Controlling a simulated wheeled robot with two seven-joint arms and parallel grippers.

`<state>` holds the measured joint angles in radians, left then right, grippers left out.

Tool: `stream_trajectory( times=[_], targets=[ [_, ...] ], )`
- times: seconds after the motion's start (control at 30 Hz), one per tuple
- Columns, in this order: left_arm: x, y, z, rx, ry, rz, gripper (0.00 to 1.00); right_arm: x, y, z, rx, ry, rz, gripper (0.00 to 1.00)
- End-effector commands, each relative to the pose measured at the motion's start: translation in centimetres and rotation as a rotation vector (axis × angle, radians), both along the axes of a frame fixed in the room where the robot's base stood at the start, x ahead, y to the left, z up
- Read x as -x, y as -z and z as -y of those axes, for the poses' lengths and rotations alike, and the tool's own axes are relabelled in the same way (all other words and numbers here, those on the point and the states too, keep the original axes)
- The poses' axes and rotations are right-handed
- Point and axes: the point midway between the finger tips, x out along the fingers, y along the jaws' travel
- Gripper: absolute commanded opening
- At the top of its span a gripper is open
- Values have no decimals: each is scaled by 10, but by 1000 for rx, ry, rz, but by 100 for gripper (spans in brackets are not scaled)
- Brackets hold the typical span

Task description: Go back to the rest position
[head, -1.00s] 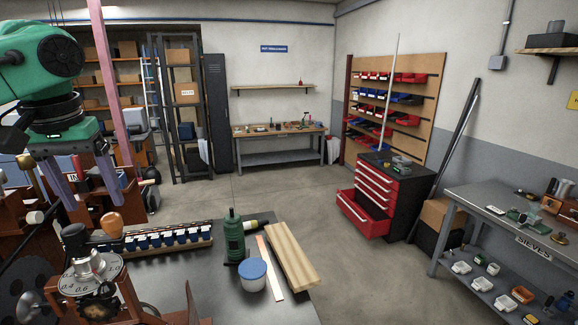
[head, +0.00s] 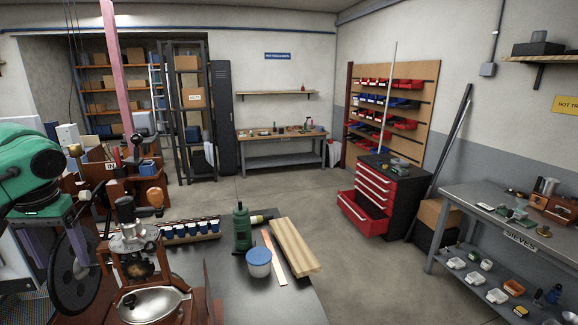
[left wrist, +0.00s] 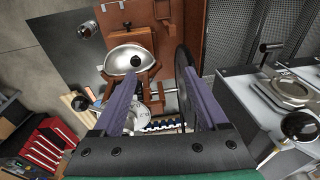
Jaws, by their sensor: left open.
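My left gripper (head: 78,228) is at the left edge of the head view, on a green arm. The brown and metal sample roaster (head: 140,240) stands at the lower left, and a dark wheel (head: 77,270) is close beside the fingers. A silver domed pan (head: 153,303) sits at the roaster's front; the dome (left wrist: 130,60) also shows in the left wrist view. My right gripper is not in view.
On the dark bench (head: 235,290) stand a row of blue-and-white cups (head: 190,230), a green bottle (head: 242,228), a blue-lidded jar (head: 259,262) and a wooden block (head: 292,247). A red tool cabinet (head: 375,200) has an open drawer. The middle floor is clear.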

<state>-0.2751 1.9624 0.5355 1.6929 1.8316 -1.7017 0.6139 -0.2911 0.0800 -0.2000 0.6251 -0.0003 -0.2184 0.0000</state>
Motion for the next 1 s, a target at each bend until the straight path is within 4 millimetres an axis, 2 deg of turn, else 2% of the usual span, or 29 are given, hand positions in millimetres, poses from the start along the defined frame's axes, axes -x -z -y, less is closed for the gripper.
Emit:
stream_trajectory(
  times=[0.1, 0.17, 0.27, 0.3, 0.37, 0.4, 0.5, 0.6, 0.7, 0.8, 1.0],
  targets=[
    [15, 62, -23, -5, 30, -54, 76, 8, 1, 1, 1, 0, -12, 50],
    [25, 101, -31, -10, 61, -84, 76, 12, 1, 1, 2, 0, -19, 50],
    [52, 184, -30, -9, 150, -138, 76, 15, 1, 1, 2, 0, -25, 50],
    [65, 219, -21, -3, 198, -152, 76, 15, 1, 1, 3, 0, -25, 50],
    [82, 264, 0, 8, 275, -156, 76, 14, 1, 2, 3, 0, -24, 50],
    [93, 289, 19, 16, 324, -151, 76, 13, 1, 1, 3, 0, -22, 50],
    [111, 329, 70, 36, 427, -105, 76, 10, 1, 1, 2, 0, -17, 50],
    [120, 345, 114, 51, 487, -44, 76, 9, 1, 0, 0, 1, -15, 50],
    [124, 347, 149, 58, 516, 18, 76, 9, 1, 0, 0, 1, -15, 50],
    [125, 342, 176, 62, 527, 78, 76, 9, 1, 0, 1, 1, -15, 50],
    [125, 319, 213, 56, 505, 188, 76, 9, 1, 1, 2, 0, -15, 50]
  ],
)
